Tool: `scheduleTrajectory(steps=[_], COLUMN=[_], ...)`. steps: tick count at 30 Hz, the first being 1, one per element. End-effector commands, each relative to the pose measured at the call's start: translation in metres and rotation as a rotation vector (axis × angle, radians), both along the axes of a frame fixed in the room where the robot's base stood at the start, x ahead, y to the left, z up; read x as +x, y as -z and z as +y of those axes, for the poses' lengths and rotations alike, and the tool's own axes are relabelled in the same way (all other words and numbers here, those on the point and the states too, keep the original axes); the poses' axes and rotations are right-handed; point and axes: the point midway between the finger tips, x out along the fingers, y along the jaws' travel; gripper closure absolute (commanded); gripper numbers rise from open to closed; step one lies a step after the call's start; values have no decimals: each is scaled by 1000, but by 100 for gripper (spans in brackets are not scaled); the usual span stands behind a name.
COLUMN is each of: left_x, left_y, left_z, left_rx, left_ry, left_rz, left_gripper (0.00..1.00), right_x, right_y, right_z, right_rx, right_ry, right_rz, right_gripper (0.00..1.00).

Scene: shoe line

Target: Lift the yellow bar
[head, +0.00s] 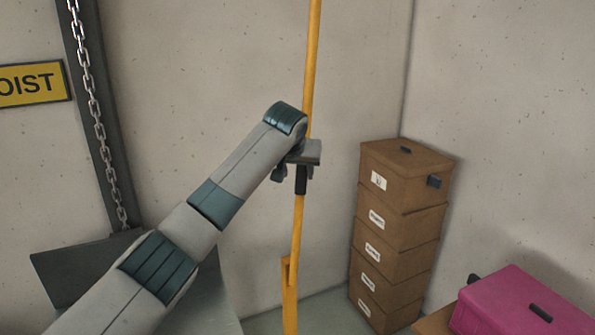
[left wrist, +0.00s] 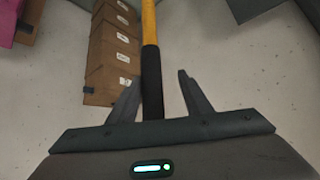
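The yellow bar (head: 311,60) is a tall, thin, upright pole with a slight lean in the head view. It has a black grip section (head: 301,182), which also shows in the left wrist view (left wrist: 152,80). The bar's lower end meets a yellow upright piece (head: 289,300). My left gripper (head: 294,174) is at the black grip. In the left wrist view, my left gripper's fingers (left wrist: 159,76) stand one on each side of the grip. A clear gap shows on the right side and a narrow one on the left, so the gripper is open. My right gripper is out of view.
A stack of several brown boxes (head: 398,220) stands right of the bar. A magenta case (head: 515,305) is at the lower right. A chain (head: 92,100) hangs along a dark post at the left, beside a yellow sign (head: 35,84). A concrete wall is behind.

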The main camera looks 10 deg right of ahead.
Motion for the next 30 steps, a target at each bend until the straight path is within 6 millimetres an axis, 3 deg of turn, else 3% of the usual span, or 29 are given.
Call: scheduleTrajectory(steps=[8, 14, 30], left_x=[-4, -20, -92], left_y=[-5, -21, -97], left_z=[2, 6, 21], left_rx=[0, -1, -1], left_ry=[-2, -1, 2], left_rz=[-3, -6, -5], left_gripper=[57, 57, 57], right_x=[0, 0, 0], right_y=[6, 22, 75], right_z=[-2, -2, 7], right_rx=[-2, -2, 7], right_ry=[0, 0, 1], right_rz=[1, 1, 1], right_gripper=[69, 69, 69])
